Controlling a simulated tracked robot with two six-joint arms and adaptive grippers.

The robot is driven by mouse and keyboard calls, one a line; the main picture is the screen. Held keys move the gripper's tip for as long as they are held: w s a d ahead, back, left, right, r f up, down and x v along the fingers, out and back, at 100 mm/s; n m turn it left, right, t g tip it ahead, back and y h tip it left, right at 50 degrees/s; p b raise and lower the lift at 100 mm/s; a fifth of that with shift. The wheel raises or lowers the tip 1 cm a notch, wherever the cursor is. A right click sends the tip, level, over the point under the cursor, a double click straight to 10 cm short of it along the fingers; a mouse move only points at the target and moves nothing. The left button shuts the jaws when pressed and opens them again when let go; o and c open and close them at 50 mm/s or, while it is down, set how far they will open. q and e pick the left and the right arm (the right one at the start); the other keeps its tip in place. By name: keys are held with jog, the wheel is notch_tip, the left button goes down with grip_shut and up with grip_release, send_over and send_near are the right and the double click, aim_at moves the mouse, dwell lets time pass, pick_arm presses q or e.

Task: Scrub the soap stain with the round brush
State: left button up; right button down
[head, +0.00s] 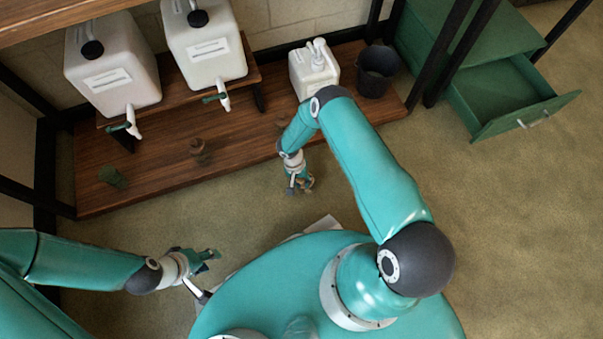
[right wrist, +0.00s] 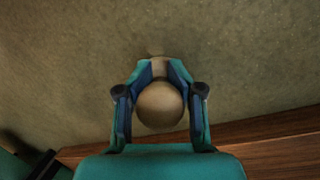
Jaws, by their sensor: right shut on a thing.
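My right gripper (head: 298,184) hangs above the carpet in front of the wooden shelf. In the right wrist view, the gripper (right wrist: 158,72) is shut on a tan round-knobbed piece, which I take to be the round brush (right wrist: 160,105). The knob sits between the fingers, and a little more tan shows beyond the tips. The brush's underside is hidden. I cannot make out a soap stain on the carpet (head: 240,200) in either view. My left gripper (head: 207,260) is at the lower left, apart from the shelf; its fingers look spread and empty.
Two white tap canisters (head: 110,65) stand on a raised board. A green drawer (head: 515,110) hangs open at right.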

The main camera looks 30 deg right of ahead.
jog(key=shift+f+b, duration=0.4)
jog(key=shift+f, duration=0.1)
jog(key=shift+r, duration=0.1)
